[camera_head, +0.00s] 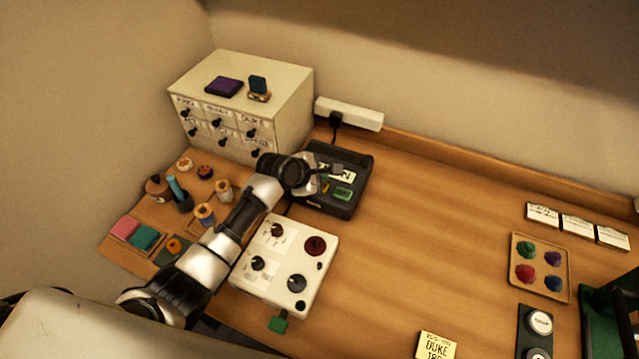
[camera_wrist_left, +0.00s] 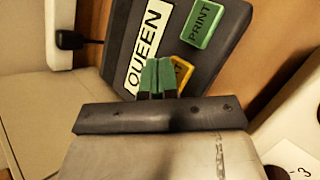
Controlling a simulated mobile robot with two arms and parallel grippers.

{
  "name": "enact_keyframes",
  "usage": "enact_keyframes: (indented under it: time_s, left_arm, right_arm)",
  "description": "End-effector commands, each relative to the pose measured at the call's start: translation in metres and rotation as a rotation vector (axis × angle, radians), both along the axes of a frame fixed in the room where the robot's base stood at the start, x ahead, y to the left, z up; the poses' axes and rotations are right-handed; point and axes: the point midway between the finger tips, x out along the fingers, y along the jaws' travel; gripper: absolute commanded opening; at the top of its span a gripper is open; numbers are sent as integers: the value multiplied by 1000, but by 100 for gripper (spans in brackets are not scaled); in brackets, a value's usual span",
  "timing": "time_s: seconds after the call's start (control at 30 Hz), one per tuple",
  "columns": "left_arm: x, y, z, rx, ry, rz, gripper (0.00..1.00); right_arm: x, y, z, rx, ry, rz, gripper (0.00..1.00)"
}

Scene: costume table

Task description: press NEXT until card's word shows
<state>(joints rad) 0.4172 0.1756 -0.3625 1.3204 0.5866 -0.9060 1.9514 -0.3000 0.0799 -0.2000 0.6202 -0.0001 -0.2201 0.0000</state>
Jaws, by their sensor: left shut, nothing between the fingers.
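The dark device (camera_head: 355,201) stands behind the white control box. Its display (camera_wrist_left: 148,50) reads QUEEN in the left wrist view. A green PRINT button (camera_wrist_left: 202,24) and a yellow-framed button (camera_wrist_left: 185,70) sit beside the display. The yellow one's label is mostly hidden by my fingers. My left gripper (camera_wrist_left: 157,78) is shut and empty, its green fingertips over the device between display and yellow button. I cannot tell whether they touch. In the head view the left gripper (camera_head: 322,184) partly covers the display. A card (camera_head: 436,346) reading DUKE and a partly cut number lies at the front edge.
The white control box (camera_head: 285,262) with knobs and a red button stands just in front of the device. A drawer cabinet (camera_head: 290,90) stands behind left. Stamps and ink pads lie at left. A tray (camera_head: 540,238) of coloured pieces lies at right. The middle table is clear.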

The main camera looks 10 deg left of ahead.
Motion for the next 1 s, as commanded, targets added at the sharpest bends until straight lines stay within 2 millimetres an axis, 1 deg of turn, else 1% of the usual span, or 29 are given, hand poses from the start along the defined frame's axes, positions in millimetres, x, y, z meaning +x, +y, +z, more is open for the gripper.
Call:
enact_keyframes:
  time_s: [0.13,0.53,1.0]
  left_arm:
    - [0,0,-4,-1,0,1,0]
    - [0,0,-5,0,0,0,0]
    - [0,0,-11,1,1,0,0]
  right_arm:
    - [0,0,2,0,0,0,0]
    - [0,0,1,0,0,0,0]
    - [0,0,0,0,0,0,0]
